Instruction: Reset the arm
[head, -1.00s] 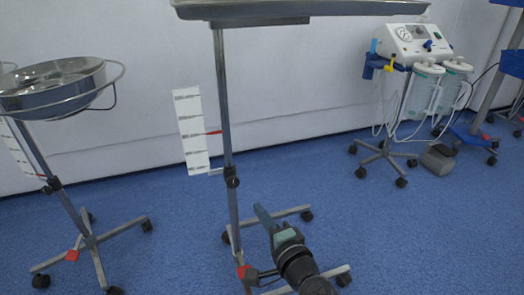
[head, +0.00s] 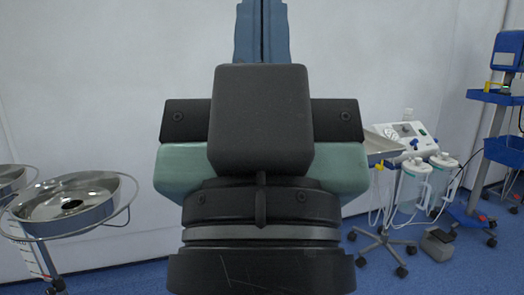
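My gripper (head: 262,32) is large in the middle of the head view, raised upright close to the camera. Its black and green body is seen from behind. Its two blue fingers point up at the top edge and lie side by side with only a thin line between them, so it looks shut. I see nothing held between them, though the fingertips are cut off by the picture edge.
A metal tray (head: 385,146) on a stand is mostly hidden behind my gripper. Metal basins (head: 68,204) on stands are at left. A suction machine (head: 408,135) with canisters and a blue cart (head: 494,98) are at right. A plain wall is behind.

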